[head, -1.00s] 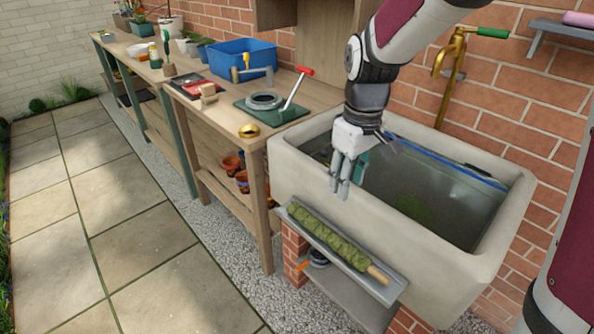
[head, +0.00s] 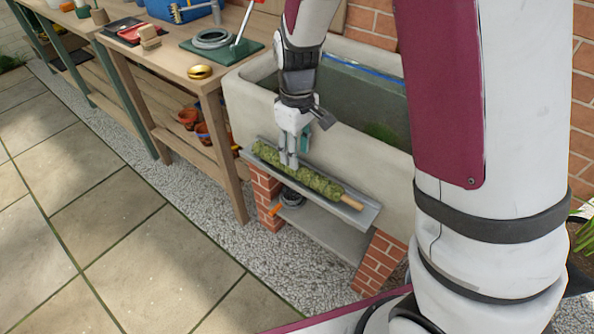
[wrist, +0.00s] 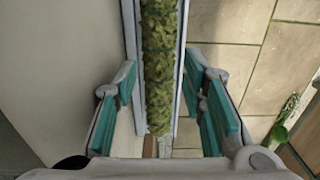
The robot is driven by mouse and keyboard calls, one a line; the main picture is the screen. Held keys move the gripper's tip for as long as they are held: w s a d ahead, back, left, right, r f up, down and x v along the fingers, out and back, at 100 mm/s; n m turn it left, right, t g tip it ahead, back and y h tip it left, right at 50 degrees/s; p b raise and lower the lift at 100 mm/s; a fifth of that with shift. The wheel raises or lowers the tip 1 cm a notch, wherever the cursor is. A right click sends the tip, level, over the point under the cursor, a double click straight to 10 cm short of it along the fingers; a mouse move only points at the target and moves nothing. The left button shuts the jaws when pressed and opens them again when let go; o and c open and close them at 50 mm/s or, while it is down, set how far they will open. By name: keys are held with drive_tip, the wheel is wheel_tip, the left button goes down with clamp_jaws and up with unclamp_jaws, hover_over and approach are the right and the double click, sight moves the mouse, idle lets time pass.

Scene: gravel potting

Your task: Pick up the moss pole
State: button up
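The moss pole (head: 322,185) is a green mossy rod with a bare wooden end at the right. It lies along a narrow grey ledge (head: 368,215) on the front of the stone sink. My gripper (head: 288,163) points down at the pole's left-middle part in the head view. In the wrist view, the pole (wrist: 160,62) runs up the middle, between the teal finger pads of my gripper (wrist: 165,115). The fingers are wide apart, with gaps to the pole on both sides. The head view does not show clearly how far the fingertips reach around it.
The stone sink (head: 250,95) holds water and rises right behind the ledge. A lower grey shelf (head: 325,235) sits between brick piers (head: 380,262). The wooden potting bench (head: 185,75) stands to the left. Paving in front is clear.

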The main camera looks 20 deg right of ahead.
wheel_tip(320, 180, down, 5)
drive_tip(key=shift+b, duration=0.8)
clamp_jaws()
drive_tip(key=shift+r, duration=0.15)
drive_tip(key=shift+r+p, duration=0.3)
drive_tip(key=shift+r, duration=0.25)
drive_tip(key=r, duration=0.1)
drive_tip(key=s+r+p, duration=0.1)
drive_tip(key=shift+d+r, duration=0.1)
drive_tip(key=shift+r, duration=0.2)
drive_tip(key=s+d+r+b, duration=0.1)
drive_tip(key=s, duration=1.4)
drive_tip(key=shift+b, duration=0.35)
